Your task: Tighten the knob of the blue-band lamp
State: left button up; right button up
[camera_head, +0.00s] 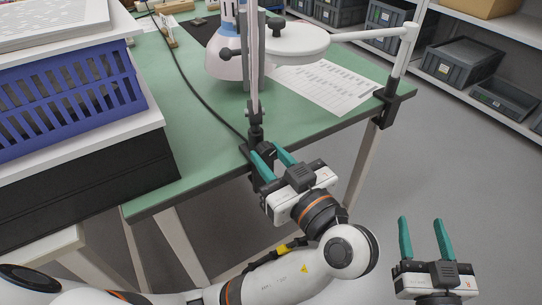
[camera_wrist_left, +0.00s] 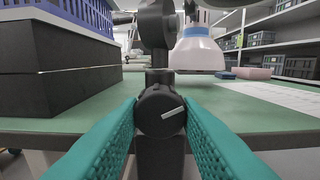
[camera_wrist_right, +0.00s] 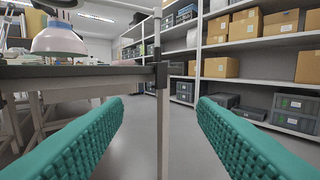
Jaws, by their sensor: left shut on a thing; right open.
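The lamp head with a blue band (camera_wrist_left: 197,32) is white with a pinkish rim; it also shows over the table in the head view (camera_head: 224,62). A black clamp (camera_head: 256,133) at the table's near edge carries an upright lamp arm (camera_head: 253,75). Its round black knob (camera_wrist_left: 158,112) has a white mark, tilted up to the right. My left gripper (camera_head: 268,152) is shut on this knob, one teal finger on each side; the fingers hide the knob in the head view. My right gripper (camera_head: 421,220) is open and empty, off the table at the lower right.
A green table (camera_head: 190,150) fills the middle. A blue basket (camera_head: 65,100) sits on boxes at the left. A second clamp (camera_head: 392,98) holds a white arm at the right corner, near a printed sheet (camera_head: 330,85). Shelves stand behind. The floor around my right gripper is clear.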

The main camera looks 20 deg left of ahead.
pick_arm(q)
jog(key=shift+c, duration=0.7)
jog(key=m+p, duration=0.2)
jog(key=shift+r+p, duration=0.15)
jog(key=shift+p, duration=0.2)
jog(key=shift+m+p, duration=0.85)
jog(key=shift+m, duration=0.25)
pick_arm(e)
jog(key=s+d+f+g+h, duration=0.1)
jog(key=s+d+f+g, duration=0.1)
jog(key=s+f+g, duration=0.3)
jog(key=s+d+f+g+h, duration=0.2)
jog(key=s+f+g, duration=0.2)
jog(key=f+g, duration=0.2)
notch_tip(320, 180, down, 2)
jog(key=shift+s+d+f+m+h, duration=0.1)
jog(key=shift+s+d+m+h, duration=0.2)
jog(key=shift+s+d, duration=0.1)
pick_arm(q)
jog(key=o, duration=1)
jog(key=shift+c, duration=0.2)
jog(key=shift+f, duration=0.2)
